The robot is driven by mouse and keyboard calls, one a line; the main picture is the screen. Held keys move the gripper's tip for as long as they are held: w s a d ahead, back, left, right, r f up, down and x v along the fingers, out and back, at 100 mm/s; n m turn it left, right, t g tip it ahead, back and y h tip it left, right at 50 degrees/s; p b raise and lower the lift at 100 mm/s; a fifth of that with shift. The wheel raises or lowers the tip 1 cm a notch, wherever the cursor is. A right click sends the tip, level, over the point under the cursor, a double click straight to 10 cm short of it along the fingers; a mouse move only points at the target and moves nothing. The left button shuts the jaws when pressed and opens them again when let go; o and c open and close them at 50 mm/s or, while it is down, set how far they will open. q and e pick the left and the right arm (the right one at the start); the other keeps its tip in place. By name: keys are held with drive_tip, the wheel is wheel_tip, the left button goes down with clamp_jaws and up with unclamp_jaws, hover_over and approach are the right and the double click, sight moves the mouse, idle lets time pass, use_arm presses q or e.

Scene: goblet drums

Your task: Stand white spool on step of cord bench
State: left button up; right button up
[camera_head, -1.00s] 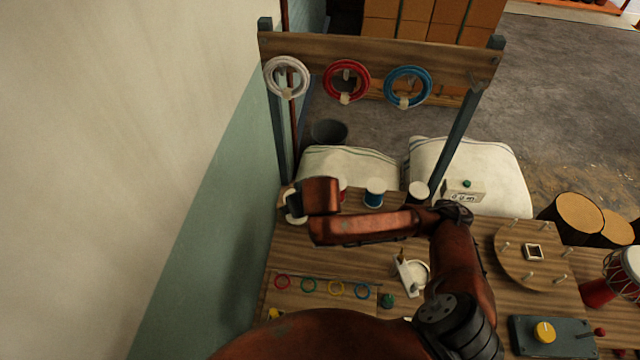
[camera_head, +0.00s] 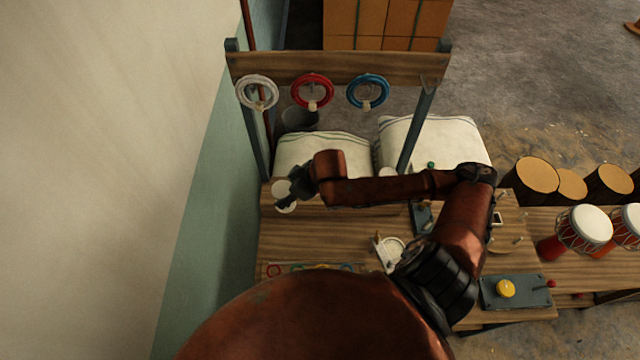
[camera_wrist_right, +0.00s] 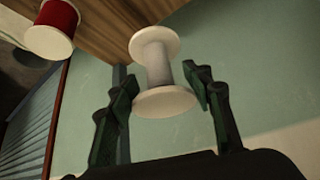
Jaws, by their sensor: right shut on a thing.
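The white spool (camera_head: 286,208) is at the far left end of the wooden cord bench (camera_head: 300,238). In the wrist view the white spool (camera_wrist_right: 158,62) stands between the two dark green fingers of my right gripper (camera_wrist_right: 163,88), its wide flange nearest the palm. In the head view my right gripper (camera_head: 287,194) is shut on it and covers part of it. I cannot tell whether the spool touches the bench. My left gripper is not in view.
White, red (camera_head: 311,92) and blue (camera_head: 367,91) cord coils hang on the rail behind. A wall is close on the left. A white-topped fixture (camera_head: 391,252), coloured rings and a yellow-knobbed box (camera_head: 506,288) lie forward and right.

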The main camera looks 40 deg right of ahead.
drive_tip(key=w+d+f+p, duration=0.1)
drive_tip(key=w+f, duration=0.3)
drive_tip(key=w+d+f+p, duration=0.1)
drive_tip(key=w+d+f, duration=0.1)
drive_tip(key=w+f, duration=0.2)
drive_tip(key=w+d+f+p, duration=0.1)
drive_tip(key=w+f, duration=0.3)
drive_tip(key=shift+w+d+f, duration=0.1)
drive_tip(key=shift+w+d, duration=0.25)
drive_tip(key=shift+d, duration=0.05)
drive_tip(key=shift+f, duration=0.3)
drive_tip(key=shift+f, duration=0.15)
drive_tip(key=o, duration=1.3)
drive_tip(key=shift+o, duration=0.2)
drive_tip(key=v, duration=1.2)
drive_tip(key=shift+b, duration=0.45)
